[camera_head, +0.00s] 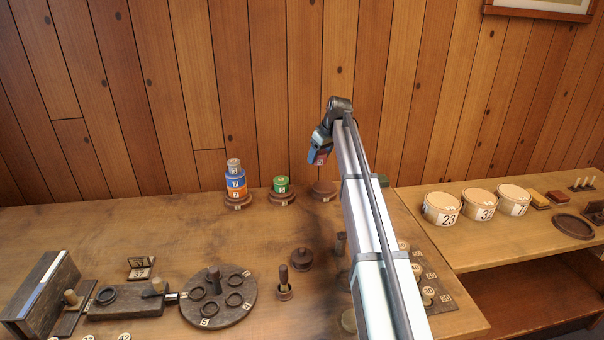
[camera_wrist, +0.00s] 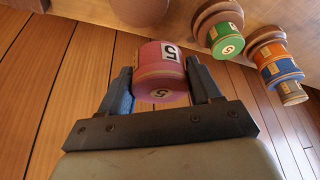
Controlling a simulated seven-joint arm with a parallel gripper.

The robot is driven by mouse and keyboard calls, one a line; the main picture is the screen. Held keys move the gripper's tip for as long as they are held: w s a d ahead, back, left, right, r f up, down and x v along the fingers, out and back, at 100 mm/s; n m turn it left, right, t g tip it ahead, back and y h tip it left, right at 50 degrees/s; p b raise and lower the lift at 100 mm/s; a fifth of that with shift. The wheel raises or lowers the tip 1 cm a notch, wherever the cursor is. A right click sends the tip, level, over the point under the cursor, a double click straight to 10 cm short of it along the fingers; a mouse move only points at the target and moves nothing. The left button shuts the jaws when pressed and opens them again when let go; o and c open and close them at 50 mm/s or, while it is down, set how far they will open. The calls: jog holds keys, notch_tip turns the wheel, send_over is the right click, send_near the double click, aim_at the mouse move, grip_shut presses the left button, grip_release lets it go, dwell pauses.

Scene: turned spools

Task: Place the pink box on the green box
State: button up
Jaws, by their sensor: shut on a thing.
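The pink box (camera_wrist: 163,62) is a short cylinder marked 5. My gripper (camera_wrist: 160,84) is shut on it, one blue finger on each side. In the head view my gripper (camera_head: 320,150) holds the pink box (camera_head: 320,158) in the air, above and apart from the round brown stand at the right. The green box (camera_head: 281,185) is a cylinder marked 5, sitting on the middle round stand, left of my gripper. It also shows at the upper right of the wrist view (camera_wrist: 227,42). Nothing rests on its top.
The left stand (camera_head: 238,204) bears a stack of orange (camera_head: 237,191), blue (camera_head: 235,181) and small tan (camera_head: 234,165) cylinders. The right stand (camera_head: 323,190) looks empty. A plank wall (camera_head: 250,90) rises close behind. A round dark rack (camera_head: 230,310) is nearer the front.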

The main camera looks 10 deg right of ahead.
notch_tip(320, 180, up, 4)
jog(key=r+n, duration=0.1)
jog(key=n, duration=0.1)
send_over(279, 178)
jog(key=s, duration=0.1)
jog(key=shift+m, duration=0.8)
jog(key=shift+d+f, duration=0.15)
jog(key=shift+f, duration=1.6)
jog(key=shift+d+f, duration=0.15)
jog(key=shift+f, duration=1.55)
jog(key=shift+d+f, duration=0.15)
jog(key=shift+f, duration=1.6)
jog(key=shift+s+f, duration=0.1)
jog(key=o, duration=1.1)
jog(key=shift+c, duration=0.2)
jog(key=v, duration=1.2)
